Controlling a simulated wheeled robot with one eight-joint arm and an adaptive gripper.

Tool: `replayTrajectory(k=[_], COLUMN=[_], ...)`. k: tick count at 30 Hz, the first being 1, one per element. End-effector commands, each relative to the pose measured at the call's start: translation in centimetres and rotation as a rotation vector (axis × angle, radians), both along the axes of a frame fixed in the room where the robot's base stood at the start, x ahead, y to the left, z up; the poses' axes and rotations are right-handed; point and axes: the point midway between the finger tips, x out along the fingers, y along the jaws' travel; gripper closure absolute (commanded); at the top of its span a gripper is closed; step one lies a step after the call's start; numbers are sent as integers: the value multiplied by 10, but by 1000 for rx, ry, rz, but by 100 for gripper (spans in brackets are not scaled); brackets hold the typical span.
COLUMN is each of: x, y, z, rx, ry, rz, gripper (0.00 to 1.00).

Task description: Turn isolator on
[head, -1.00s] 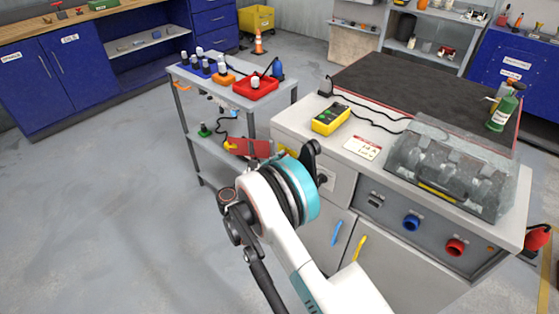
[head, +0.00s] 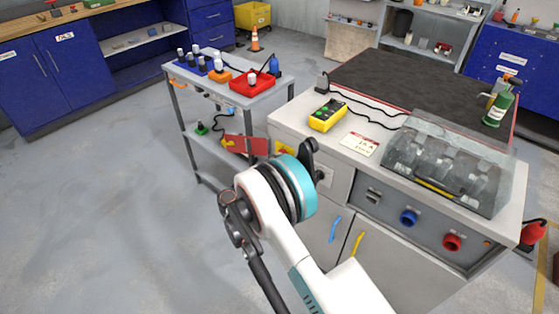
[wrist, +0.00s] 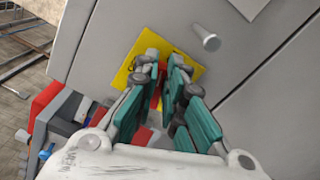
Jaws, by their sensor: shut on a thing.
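The isolator shows in the wrist view as a yellow plate (wrist: 194,71) on a grey cabinet face, with a red handle (wrist: 157,97) at its middle. My gripper (wrist: 163,72) is in front of the plate, its teal fingers closed in on both sides of the red handle. The fingers hide most of the handle, so its exact turn angle is not clear. In the head view a strip of yellow plate (head: 284,149) shows on the cabinet's left side, just beyond my wrist, which hides the fingers there.
A grey workbench cabinet (head: 340,182) carries a yellow box with a green button (head: 327,115) and a clear-covered unit (head: 450,165). A trolley (head: 190,125) with red, orange and blue trays stands left of it. Open floor lies at left.

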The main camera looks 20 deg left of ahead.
Motion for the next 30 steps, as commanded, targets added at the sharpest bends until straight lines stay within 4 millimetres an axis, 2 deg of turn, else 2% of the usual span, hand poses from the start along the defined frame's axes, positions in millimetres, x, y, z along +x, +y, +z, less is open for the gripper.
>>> replayTrajectory(k=[6,15,30], x=[-1,-1,-1], y=[-1,-1,-1], z=[-5,-8,-9], rx=[162,308,362], ry=[-65,-124,-147], rz=[-1,-1,-2], gripper=[100,100,100])
